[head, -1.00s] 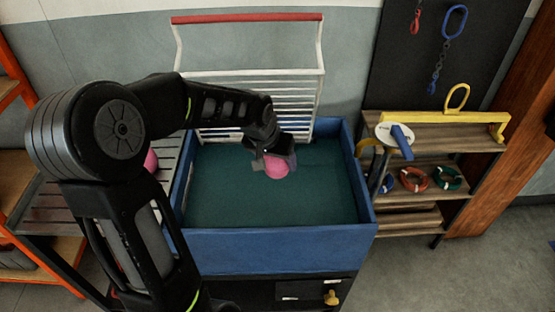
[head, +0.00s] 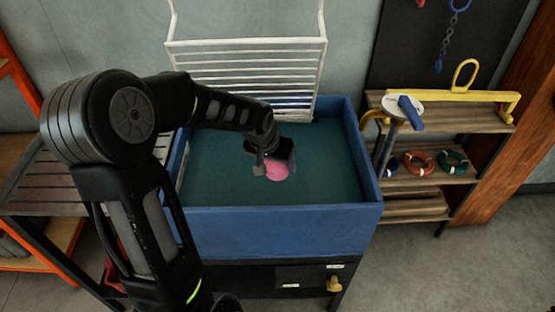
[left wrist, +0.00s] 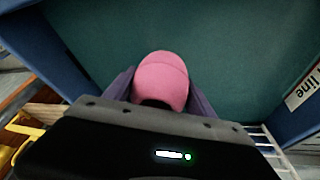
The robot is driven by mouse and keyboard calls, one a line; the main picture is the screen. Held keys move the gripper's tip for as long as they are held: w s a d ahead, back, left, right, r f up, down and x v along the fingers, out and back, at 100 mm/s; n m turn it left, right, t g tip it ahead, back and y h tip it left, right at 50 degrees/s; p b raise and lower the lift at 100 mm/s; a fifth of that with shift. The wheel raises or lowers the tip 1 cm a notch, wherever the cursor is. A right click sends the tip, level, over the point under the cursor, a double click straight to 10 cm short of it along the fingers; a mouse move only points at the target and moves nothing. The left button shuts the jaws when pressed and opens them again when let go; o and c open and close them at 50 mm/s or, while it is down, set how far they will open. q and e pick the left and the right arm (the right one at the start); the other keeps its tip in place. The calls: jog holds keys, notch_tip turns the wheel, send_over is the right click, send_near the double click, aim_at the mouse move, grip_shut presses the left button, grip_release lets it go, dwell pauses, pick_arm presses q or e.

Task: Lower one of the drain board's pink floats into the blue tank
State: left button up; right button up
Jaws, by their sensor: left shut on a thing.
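My left gripper (head: 268,167) is shut on a pink float (head: 277,171), over the inside of the blue tank (head: 285,232). In the left wrist view the pink float (left wrist: 161,78) sits between the two fingers, with the tank's green inside behind it. I cannot tell how high the float is above the tank's bottom. The slatted drain board (head: 60,185) stands left of the tank, partly hidden by my left arm. No pink float shows on its visible part. My right gripper is not in view.
A white rack (head: 245,72) stands at the tank's back edge. The tank's walls rise around the gripper.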

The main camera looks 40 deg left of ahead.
pick_arm(q)
notch_tip(320, 180, down, 10)
jog(key=b, duration=0.6)
jog(key=shift+b, duration=0.3)
jog(key=o, duration=1.5)
jog(key=shift+c, duration=0.2)
jog(key=shift+o, duration=0.3)
jog(key=shift+o, duration=0.9)
